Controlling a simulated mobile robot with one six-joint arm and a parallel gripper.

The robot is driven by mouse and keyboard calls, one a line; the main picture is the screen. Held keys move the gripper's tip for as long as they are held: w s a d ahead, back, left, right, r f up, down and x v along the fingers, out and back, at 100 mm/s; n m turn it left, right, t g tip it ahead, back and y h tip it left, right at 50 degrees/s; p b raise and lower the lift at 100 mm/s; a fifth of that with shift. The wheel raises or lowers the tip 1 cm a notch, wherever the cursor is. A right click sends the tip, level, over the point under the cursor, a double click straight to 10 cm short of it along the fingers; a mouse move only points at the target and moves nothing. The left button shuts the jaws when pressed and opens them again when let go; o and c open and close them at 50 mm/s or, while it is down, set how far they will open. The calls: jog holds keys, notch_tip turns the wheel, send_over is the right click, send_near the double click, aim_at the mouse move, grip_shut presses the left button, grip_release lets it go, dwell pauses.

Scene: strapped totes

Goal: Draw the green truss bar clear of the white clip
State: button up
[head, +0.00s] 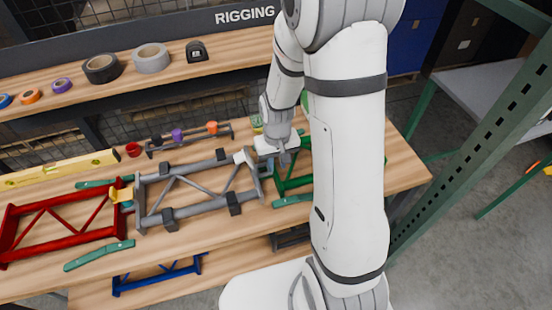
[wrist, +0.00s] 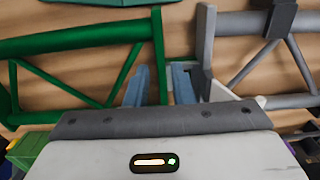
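The green truss bar (head: 292,182) lies on the wooden bench, partly hidden behind my arm; its rails and a diagonal show in the wrist view (wrist: 75,40). The white clip (head: 243,157) sits at the far right corner of the grey truss (head: 195,204), beside the green bar's left end. In the wrist view a pale piece (wrist: 217,92) by the grey end post may be the clip; my gripper's body hides part of it. My gripper (head: 280,158) is low over the green bar's left end. Its fingers (wrist: 163,84) stand apart on either side of the green end post.
Dark blocks (head: 168,217) sit on the grey truss. A shelf with tape rolls (head: 151,58) runs behind. A green metal upright (head: 470,150) stands at the right.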

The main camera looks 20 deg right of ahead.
aim_at(277, 175)
notch_tip(277, 175, down, 7)
jog(key=shift+r, duration=0.2)
jog(key=shift+c, duration=0.3)
grip_shut()
dwell(1.3)
